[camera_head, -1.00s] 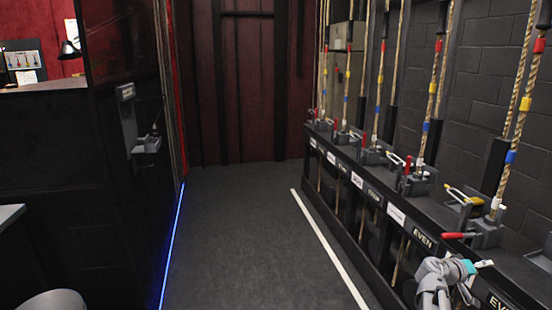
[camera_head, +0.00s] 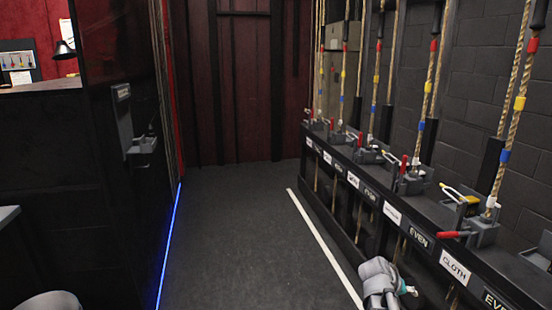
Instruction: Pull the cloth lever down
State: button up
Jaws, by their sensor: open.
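The white label reading CLOTH (camera_head: 455,266) is on the front of the long rail at the right. Above it, a lever with a red handle (camera_head: 453,234) sticks out to the left, nearly level, from a grey block (camera_head: 482,232) on the ledge. A rope with yellow and blue bands rises from the block. Part of my grey arm shows at the bottom edge, in front of the rail and left of the label. It is apart from the lever in the picture. I cannot make out my gripper's fingers.
Several more rope locks (camera_head: 412,180) with red handles stand along the ledge, above labels such as EVEN (camera_head: 418,237). A white floor line (camera_head: 325,245) runs beside the rail. The dark floor (camera_head: 230,240) between it and the blue light strip (camera_head: 174,240) is clear.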

jog(key=s+a+f+n+g+y, duration=0.1)
jog(key=s+a+f+y, duration=0.15)
jog(key=a, duration=0.65)
jog(key=s+a+f+n+y, duration=0.1)
jog(key=a+y, duration=0.2)
jog(key=a, duration=0.6)
jog(key=s+a+f+n+g+y, duration=0.1)
jog(key=a+f+n+y, duration=0.15)
jog(key=a, duration=0.65)
notch_tip(320, 180, up, 31)
jog(key=p, duration=3)
jog(key=shift+s+d+r+m+y+p, duration=0.15)
jog(key=shift+m+y+p, duration=0.15)
jog(key=shift+m, duration=0.15)
